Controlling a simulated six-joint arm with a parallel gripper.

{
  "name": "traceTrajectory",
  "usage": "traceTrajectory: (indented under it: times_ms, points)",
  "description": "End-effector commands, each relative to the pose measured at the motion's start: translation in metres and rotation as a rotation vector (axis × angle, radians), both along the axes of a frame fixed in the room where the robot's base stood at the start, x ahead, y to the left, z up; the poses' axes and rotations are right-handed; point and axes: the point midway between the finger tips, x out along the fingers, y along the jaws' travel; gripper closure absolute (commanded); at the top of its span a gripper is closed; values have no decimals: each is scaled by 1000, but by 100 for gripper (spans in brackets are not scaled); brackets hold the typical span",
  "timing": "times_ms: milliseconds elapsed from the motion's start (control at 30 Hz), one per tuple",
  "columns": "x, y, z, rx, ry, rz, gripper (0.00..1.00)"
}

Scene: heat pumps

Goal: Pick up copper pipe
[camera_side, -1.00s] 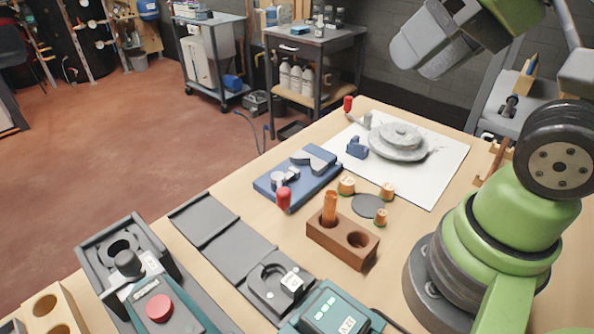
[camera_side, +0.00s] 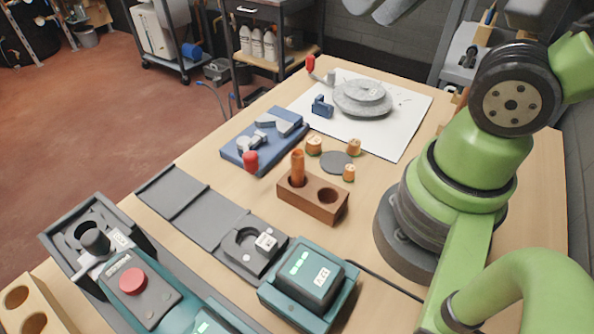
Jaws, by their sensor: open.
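The copper pipe (camera_side: 298,168) is a short orange-brown cylinder. It stands upright in the left hole of a brown wooden block (camera_side: 311,203) near the middle of the table. The block's right hole is empty. My gripper (camera_side: 378,10) shows only as grey parts cut off by the top edge of the picture. It is open and high above the table, well apart from the pipe. Most of it is out of the frame.
A blue fixture (camera_side: 240,152) with a red-knobbed clamp lies left of the block. Small copper fittings (camera_side: 353,147) surround a dark disc (camera_side: 337,162) behind it. A round grey part (camera_side: 362,98) sits on white paper. A teal device (camera_side: 309,280) stands in front.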

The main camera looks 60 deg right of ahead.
Motion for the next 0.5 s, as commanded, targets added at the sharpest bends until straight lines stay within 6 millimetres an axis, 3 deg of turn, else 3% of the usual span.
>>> traceTrajectory:
  times_ms: [333, 500]
  points:
    - [1, 0, -1, 1, 7, -3, 47]
    - [18, 0, -13, 11, 108, -39, 47]
